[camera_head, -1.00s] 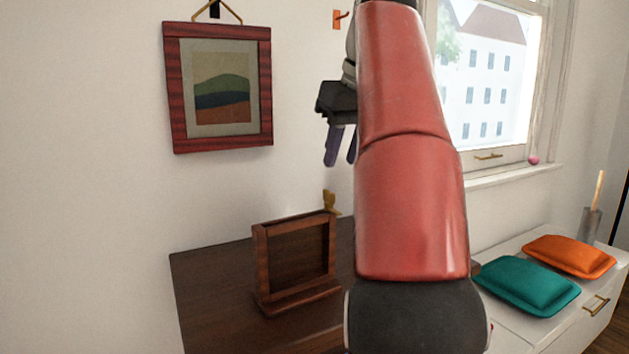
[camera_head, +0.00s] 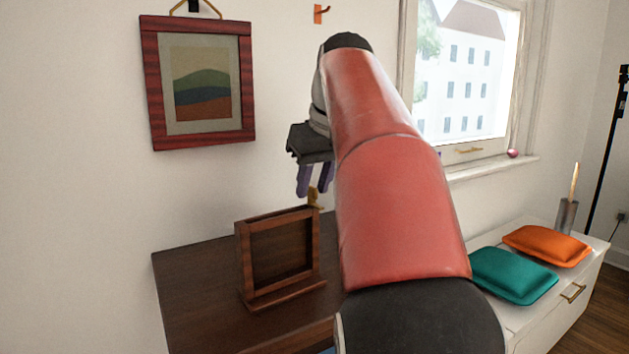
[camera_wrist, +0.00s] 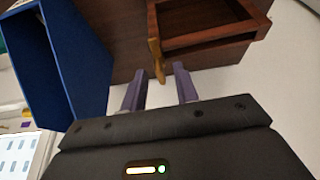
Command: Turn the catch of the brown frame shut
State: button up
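The brown frame (camera_head: 244,262) stands upright on a dark wooden top, left of my arm in the head view. In the wrist view it (camera_wrist: 205,42) is at the top right. Its brass catch (camera_head: 314,198) sticks up at its upper right corner. In the wrist view the catch (camera_wrist: 157,62) points toward the gap between my fingers. My gripper (camera_head: 314,194) is just above the catch, fingers pointing down. In the wrist view my gripper (camera_wrist: 159,84) is open with two purple fingers apart and nothing visibly held; I cannot tell whether either touches the catch.
A blue open box (camera_wrist: 62,62) is left of my fingers in the wrist view. A red-framed picture (camera_head: 248,85) hangs on the wall at left. Teal (camera_head: 512,275) and orange (camera_head: 546,245) cushions lie on a white cabinet at right. The dark top (camera_head: 195,290) left of the frame is clear.

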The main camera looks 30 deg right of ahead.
grip_shut()
jog(key=shift+m, duration=0.3)
jog(key=m, duration=0.1)
jog(key=m+h, duration=0.1)
jog(key=m, duration=0.1)
jog(key=shift+a+h, duration=0.2)
jog(key=shift+h, duration=0.1)
jog(key=m, duration=0.2)
jog(key=m+g+h, duration=0.1)
jog(key=m, duration=0.2)
jog(key=shift+w+a+h, duration=0.15)
jog(key=shift+h, duration=0.15)
jog(key=m+g, duration=0.1)
jog(key=m, duration=0.2)
jog(key=m+g+h, duration=0.1)
jog(key=m, duration=0.1)
jog(key=m+g, duration=0.1)
jog(key=m, duration=0.2)
jog(key=shift+w+a+m+h, duration=0.15)
jog(key=shift+w+m+h, duration=0.15)
jog(key=shift+h, duration=0.1)
jog(key=shift+m, duration=0.3)
